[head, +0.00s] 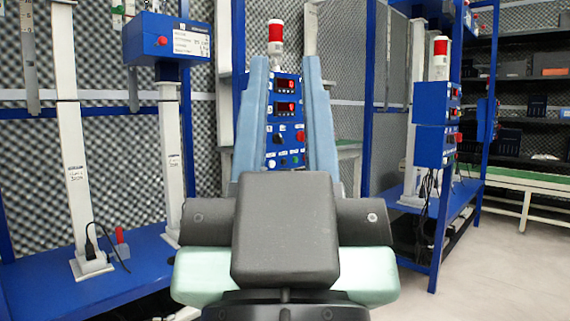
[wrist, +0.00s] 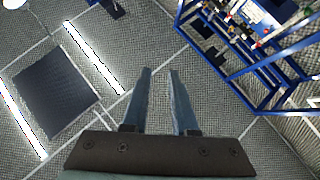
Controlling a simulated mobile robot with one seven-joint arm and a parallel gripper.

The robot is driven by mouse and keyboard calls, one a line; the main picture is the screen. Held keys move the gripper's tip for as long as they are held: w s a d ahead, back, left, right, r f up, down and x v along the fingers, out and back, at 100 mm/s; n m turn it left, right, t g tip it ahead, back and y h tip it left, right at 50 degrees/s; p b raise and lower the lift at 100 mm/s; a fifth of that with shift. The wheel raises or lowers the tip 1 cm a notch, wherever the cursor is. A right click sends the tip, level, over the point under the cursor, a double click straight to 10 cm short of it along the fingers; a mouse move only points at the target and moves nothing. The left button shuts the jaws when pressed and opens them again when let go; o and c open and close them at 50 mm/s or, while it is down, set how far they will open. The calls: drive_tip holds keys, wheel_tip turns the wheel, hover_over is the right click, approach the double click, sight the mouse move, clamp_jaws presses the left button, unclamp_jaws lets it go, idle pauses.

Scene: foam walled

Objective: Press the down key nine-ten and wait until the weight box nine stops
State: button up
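A blue control panel (head: 284,135) with red displays, small buttons and knobs stands behind my gripper, framed between its fingers. Its labels are too small to read, so I cannot tell which key is the down key nine-ten. A blue box (head: 166,40) with a white label and a red button sits high on a white post at the left; I cannot tell whether it is weight box nine. My gripper (head: 286,62) points upward with its two blue fingers apart and nothing between them. The wrist view also shows the open fingers (wrist: 161,72), clear of any surface.
A second blue panel stack (head: 434,125) with a red-and-white beacon stands at the right on a blue bench (head: 455,205). White posts rise from a blue platform (head: 95,285) at the left. Dark shelves (head: 535,100) stand far right. Bare floor (head: 500,275) lies at the lower right.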

clamp_jaws()
idle(1.4)
